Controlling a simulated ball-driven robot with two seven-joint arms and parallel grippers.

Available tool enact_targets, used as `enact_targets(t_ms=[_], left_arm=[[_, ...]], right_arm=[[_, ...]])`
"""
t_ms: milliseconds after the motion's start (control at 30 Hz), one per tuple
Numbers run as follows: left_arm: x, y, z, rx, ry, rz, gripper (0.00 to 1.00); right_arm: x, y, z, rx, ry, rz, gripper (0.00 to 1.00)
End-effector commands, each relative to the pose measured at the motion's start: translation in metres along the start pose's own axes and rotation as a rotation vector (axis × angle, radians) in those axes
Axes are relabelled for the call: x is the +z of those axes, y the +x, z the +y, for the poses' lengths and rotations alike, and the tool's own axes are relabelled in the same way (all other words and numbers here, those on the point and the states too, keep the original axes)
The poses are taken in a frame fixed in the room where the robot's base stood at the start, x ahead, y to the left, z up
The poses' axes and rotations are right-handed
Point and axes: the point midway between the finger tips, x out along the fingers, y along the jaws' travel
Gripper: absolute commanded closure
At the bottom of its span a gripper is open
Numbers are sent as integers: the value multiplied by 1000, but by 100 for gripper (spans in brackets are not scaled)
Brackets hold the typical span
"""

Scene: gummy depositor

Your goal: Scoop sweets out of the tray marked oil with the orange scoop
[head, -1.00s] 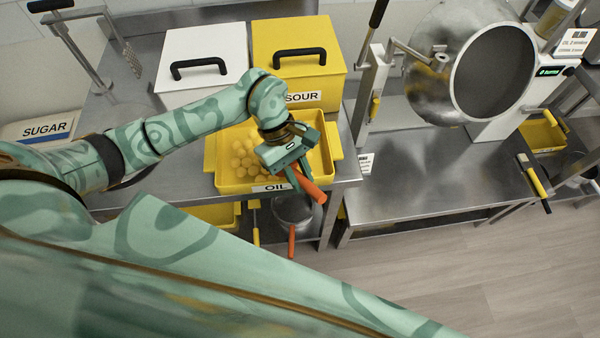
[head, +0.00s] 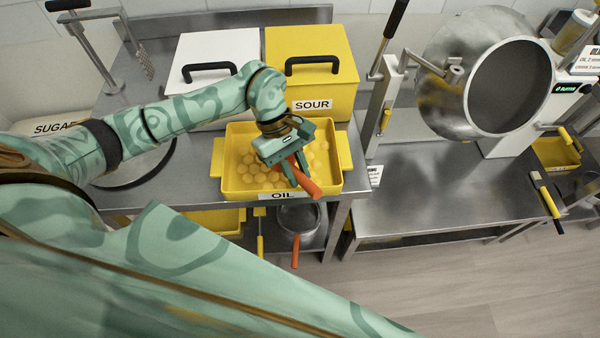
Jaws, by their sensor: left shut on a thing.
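The yellow tray marked OIL (head: 232,189) stands on the metal table with many round yellow sweets (head: 241,165) in it. My left gripper (head: 293,170) is over the right half of the tray, shut on the orange scoop (head: 309,186). The scoop's orange handle slants down to the right, towards the tray's front wall. The scoop's bowl is hidden by the gripper, so I cannot tell whether it holds sweets. My right gripper is not in view.
A white lidded box (head: 212,50) and a yellow SOUR box (head: 335,95) stand right behind the tray. To the right are a lower metal table (head: 430,190) and a tilted metal drum (head: 450,90). A pot (head: 297,218) is under the tray's table.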

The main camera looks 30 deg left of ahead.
Motion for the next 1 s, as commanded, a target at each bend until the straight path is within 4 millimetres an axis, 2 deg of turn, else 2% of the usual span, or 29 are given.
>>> enact_targets(t_ms=[700,1000], left_arm=[[-25,-14,0,1,-1,1,100],[-27,-16,0,1,-1,0,100]], right_arm=[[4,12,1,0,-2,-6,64],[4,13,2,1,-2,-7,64]])
